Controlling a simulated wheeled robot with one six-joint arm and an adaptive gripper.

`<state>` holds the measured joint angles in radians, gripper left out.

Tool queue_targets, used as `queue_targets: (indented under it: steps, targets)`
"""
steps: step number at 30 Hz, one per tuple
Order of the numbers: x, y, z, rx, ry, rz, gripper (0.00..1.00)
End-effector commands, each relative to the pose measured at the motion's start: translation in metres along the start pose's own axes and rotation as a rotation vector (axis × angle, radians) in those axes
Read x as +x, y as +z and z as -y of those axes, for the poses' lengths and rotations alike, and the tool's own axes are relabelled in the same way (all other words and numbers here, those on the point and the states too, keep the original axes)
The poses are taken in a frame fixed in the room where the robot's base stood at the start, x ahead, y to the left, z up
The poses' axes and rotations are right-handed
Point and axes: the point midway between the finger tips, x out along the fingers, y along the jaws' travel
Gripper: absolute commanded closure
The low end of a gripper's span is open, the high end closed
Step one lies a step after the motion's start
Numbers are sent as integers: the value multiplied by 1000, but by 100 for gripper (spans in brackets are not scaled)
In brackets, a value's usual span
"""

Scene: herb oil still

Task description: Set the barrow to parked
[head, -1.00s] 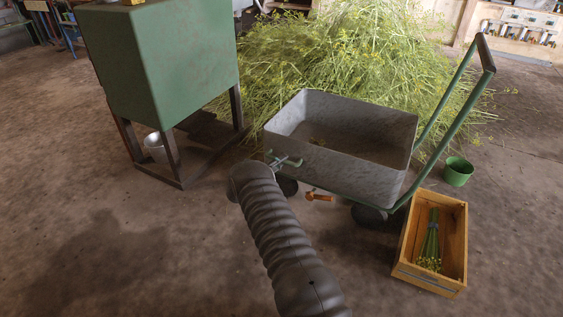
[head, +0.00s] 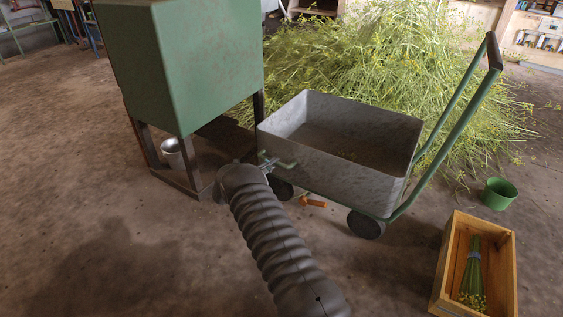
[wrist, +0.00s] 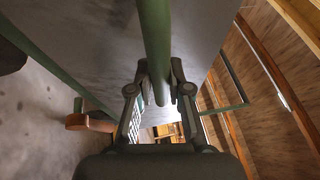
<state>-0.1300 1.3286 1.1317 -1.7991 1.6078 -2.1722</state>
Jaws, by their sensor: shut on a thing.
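The barrow has a grey metal tray (head: 345,178), a green frame with dark wheels (head: 366,225) and a tall push handle (head: 463,105) at the right. It stands on the floor beside the green box's stand. My gripper (head: 272,163) is at the tray's near left end, partly hidden by my wrist. In the wrist view my gripper (wrist: 158,92) is shut on a green bar (wrist: 154,40) of the barrow. A small orange-brown lever (head: 313,202) sticks out low under the tray's near side. It also shows in the wrist view (wrist: 88,123).
The green box on its dark-legged stand (head: 195,75) is close at the left, with a metal pail (head: 173,152) under it. A herb heap (head: 370,60) lies behind. A green pot (head: 498,194) and wooden crate (head: 443,285) stand at the right. The floor in front is open.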

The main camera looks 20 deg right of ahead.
Motion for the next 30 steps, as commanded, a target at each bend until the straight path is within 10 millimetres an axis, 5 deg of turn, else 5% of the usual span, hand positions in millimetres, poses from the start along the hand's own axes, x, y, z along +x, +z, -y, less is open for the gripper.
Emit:
queue_targets:
  steps: [5,6,8,20,30]
  targets:
    - [7,-5,-1,-4,-3,-15,100]
    - [9,-6,-2,-5,-4,-17,72]
    - [12,-8,-2,-5,-4,-21,57]
    - [11,-8,-2,-4,-3,-23,57]
    - [-49,-6,-2,-5,-2,-19,57]
